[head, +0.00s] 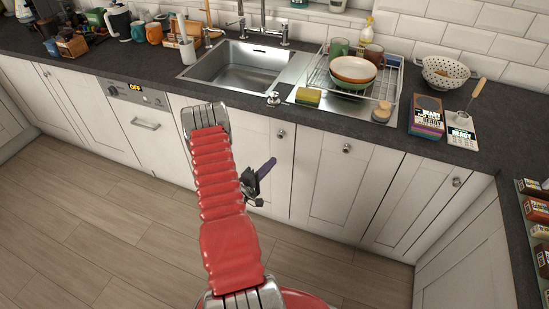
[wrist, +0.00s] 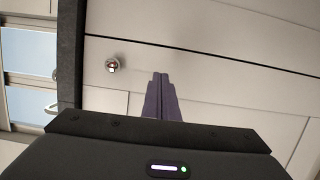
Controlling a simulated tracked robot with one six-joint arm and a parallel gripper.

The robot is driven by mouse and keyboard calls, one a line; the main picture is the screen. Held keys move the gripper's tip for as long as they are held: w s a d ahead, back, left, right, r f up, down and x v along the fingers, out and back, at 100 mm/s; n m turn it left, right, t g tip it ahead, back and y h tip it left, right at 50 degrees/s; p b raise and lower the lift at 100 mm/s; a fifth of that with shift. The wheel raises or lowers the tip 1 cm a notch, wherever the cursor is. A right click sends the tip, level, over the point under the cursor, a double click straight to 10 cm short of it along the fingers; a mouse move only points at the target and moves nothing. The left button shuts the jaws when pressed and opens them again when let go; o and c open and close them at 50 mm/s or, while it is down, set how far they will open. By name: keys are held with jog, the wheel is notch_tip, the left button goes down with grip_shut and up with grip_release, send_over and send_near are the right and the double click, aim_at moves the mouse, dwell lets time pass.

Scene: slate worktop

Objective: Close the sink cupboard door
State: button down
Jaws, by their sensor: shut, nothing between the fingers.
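The white sink cupboard door (head: 257,135) is below the sink, with a round metal knob (head: 281,133) near its upper right corner. It looks flush with the neighbouring fronts, though my arm hides much of its left part. My gripper (head: 267,166) is in front of the door, below the knob. Its purple fingers are shut together with nothing between them. In the wrist view the fingers (wrist: 160,78) point at the white front, and a knob (wrist: 112,64) shows to their upper left. I cannot tell whether the fingertips touch the door.
The sink (head: 238,72) and a dish rack (head: 352,78) are on the dark worktop (head: 345,124) above. Another closed cupboard door (head: 335,185) stands to the right, and a dishwasher (head: 146,125) to the left. The wooden floor (head: 100,235) is clear on the left.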

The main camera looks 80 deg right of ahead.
jog(key=s+v, duration=0.1)
jog(key=v, duration=0.6)
jog(key=shift+a, duration=0.65)
jog(key=shift+s, duration=0.15)
